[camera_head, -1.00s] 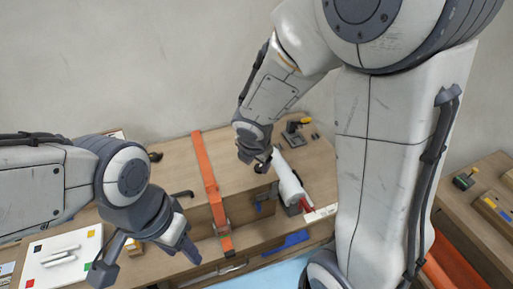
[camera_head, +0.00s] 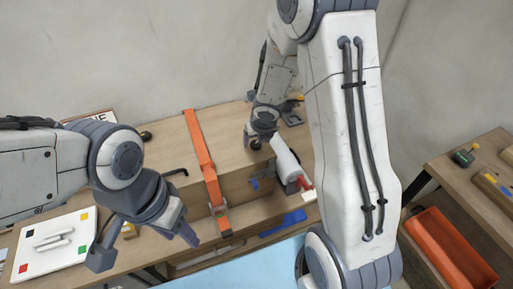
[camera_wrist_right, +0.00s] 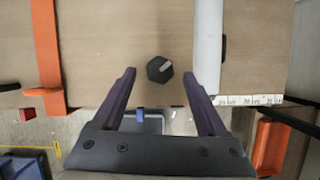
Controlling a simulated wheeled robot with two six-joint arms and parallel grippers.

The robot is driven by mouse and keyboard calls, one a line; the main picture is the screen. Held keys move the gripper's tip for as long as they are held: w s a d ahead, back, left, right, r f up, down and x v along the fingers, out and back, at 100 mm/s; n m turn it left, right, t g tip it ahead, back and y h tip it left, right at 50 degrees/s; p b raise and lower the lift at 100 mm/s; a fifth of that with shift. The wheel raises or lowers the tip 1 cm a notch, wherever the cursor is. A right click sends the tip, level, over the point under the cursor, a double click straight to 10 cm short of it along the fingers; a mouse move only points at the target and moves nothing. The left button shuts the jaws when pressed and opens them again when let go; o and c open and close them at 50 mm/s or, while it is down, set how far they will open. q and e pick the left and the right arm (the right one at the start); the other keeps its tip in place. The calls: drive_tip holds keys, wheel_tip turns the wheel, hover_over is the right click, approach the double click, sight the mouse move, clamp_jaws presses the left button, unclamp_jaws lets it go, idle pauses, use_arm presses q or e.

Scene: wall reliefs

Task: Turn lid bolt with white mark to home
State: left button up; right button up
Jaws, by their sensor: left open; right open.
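The lid bolt (camera_wrist_right: 159,69) is a dark hexagonal head with a white mark that points to the upper right in the right wrist view. It sits on the wooden lid (camera_wrist_right: 105,40), near its front edge. My right gripper (camera_wrist_right: 159,76) is open and empty, with its fingertips on either side of the bolt, apart from it in the picture. Height above the lid is hard to tell. My left gripper (camera_head: 145,247) is open and empty over the left front.
An orange strap (camera_head: 203,160) crosses the lid left of the bolt. A white cylinder (camera_wrist_right: 207,45) lies right of it. A white board (camera_head: 50,245) with coloured squares is at the left. An orange bin (camera_head: 450,250) stands at the right.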

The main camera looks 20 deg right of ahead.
drive_tip(key=shift+x, duration=0.75)
clamp_jaws()
